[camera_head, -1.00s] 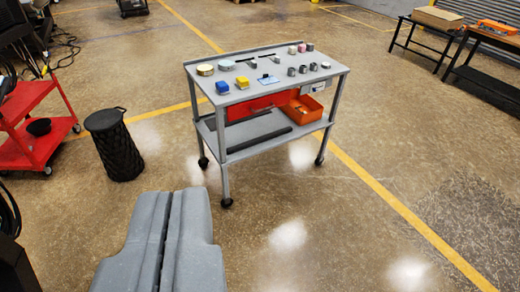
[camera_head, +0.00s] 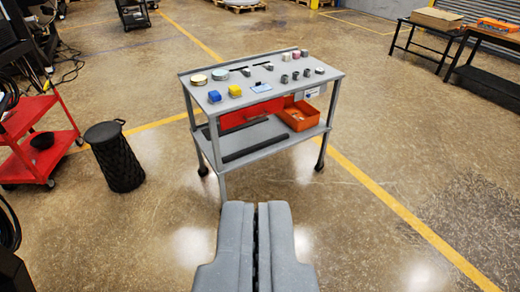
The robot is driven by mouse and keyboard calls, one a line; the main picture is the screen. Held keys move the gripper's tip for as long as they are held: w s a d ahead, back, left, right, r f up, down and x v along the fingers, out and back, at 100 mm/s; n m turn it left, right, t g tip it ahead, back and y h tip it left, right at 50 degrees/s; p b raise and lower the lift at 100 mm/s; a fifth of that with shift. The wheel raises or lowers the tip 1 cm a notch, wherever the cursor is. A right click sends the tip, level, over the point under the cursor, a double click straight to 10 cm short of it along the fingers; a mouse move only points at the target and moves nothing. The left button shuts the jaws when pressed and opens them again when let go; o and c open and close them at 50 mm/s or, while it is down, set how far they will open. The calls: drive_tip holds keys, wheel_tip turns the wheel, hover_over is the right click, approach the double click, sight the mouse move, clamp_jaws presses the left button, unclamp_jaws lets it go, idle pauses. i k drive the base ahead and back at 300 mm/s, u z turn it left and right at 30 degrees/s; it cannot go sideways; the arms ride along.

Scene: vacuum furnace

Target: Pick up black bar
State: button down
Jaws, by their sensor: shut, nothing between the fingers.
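A long black bar (camera_head: 257,148) lies on the lower shelf of a grey wheeled cart (camera_head: 213,106), along its front edge. Smaller dark strips (camera_head: 265,64) lie on the cart's top near the back. My gripper (camera_head: 257,208) is at the bottom middle of the view, shut and empty. Its tips point toward the cart and appear below the lower shelf in the picture, apart from the bar. The bar is largely unobstructed.
The cart's top holds blue and yellow blocks (camera_head: 235,90), round tins (camera_head: 221,74) and several small cylinders. An orange bin (camera_head: 299,115) stands on the lower shelf. A black stool (camera_head: 115,157) and red cart (camera_head: 38,140) stand left.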

sight(235, 156)
drive_tip(key=z, duration=0.05)
drive_tip(key=i, duration=1)
drive_tip(key=u, duration=0.05)
